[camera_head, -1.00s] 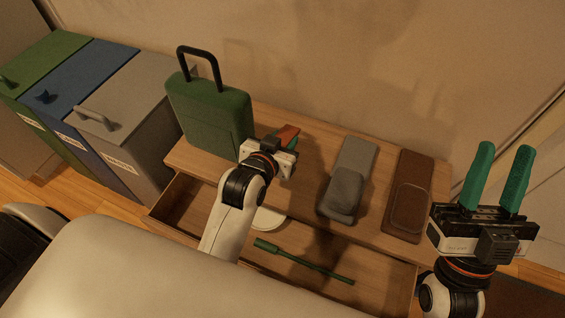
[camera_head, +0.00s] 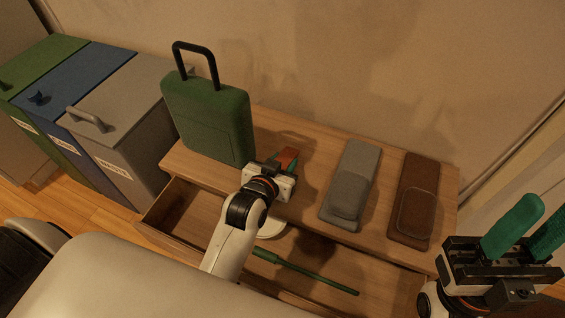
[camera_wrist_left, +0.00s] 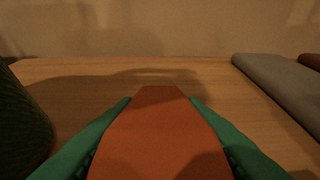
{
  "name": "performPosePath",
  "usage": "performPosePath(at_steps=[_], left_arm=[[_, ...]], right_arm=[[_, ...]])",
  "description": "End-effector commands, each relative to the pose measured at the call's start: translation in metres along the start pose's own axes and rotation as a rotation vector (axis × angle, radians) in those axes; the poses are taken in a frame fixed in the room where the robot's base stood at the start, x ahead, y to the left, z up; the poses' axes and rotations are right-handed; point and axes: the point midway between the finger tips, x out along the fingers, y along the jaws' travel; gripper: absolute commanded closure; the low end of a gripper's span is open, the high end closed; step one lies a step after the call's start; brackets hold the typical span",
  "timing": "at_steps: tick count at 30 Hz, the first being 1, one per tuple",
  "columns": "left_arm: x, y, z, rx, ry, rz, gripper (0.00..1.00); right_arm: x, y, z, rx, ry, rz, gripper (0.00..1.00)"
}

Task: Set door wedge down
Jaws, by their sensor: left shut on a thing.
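The door wedge (camera_head: 287,156) is orange-brown and sits between the green fingers of my left gripper (camera_head: 282,164). The gripper is shut on it. In the left wrist view the wedge (camera_wrist_left: 160,130) fills the lower middle, with a green finger on each side. It is over the wooden tabletop (camera_wrist_left: 200,75), between the green suitcase and the grey folded item. I cannot tell whether it touches the top. My right gripper (camera_head: 528,226) is at the far right, with its green fingers apart and nothing between them.
A green suitcase (camera_head: 208,120) stands left on the table. Grey (camera_head: 350,185) and brown (camera_head: 413,200) folded items lie to the right. The open drawer (camera_head: 205,228) below holds a green rod (camera_head: 305,272) and a white round thing (camera_head: 272,229). Several bins (camera_head: 120,120) stand left.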

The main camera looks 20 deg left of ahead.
Motion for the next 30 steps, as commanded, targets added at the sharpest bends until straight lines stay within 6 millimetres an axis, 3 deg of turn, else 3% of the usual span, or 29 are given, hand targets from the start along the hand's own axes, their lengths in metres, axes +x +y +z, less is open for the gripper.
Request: performPosePath(at_steps=[2,3,6,17,20,27,30], left_arm=[[0.001,0.000,-0.003,0.000,0.001,0.000,0.87],[0.001,0.000,-0.002,0.000,0.001,0.000,0.57],[0.001,0.000,-0.002,0.000,0.001,0.000,0.42],[-0.002,0.000,0.002,0.000,0.001,0.000,0.42],[-0.015,0.000,0.002,0.000,0.004,0.000,0.42],[-0.069,0.000,0.003,0.001,0.007,0.000,0.42],[-0.084,0.000,0.002,0.001,0.005,0.000,0.42]], right_arm=[[0.001,0.000,0.000,0.000,0.000,0.000,0.64],[0.000,0.000,0.000,0.000,0.001,0.000,0.64],[0.000,0.000,0.000,0.000,0.001,0.000,0.64],[0.000,0.000,0.000,0.000,0.001,0.000,0.64],[0.008,0.000,0.001,0.000,0.002,0.000,0.64],[0.029,0.000,0.003,0.000,0.016,0.000,0.64],[0.026,-0.004,-0.025,-0.014,0.193,-0.004,0.64]])
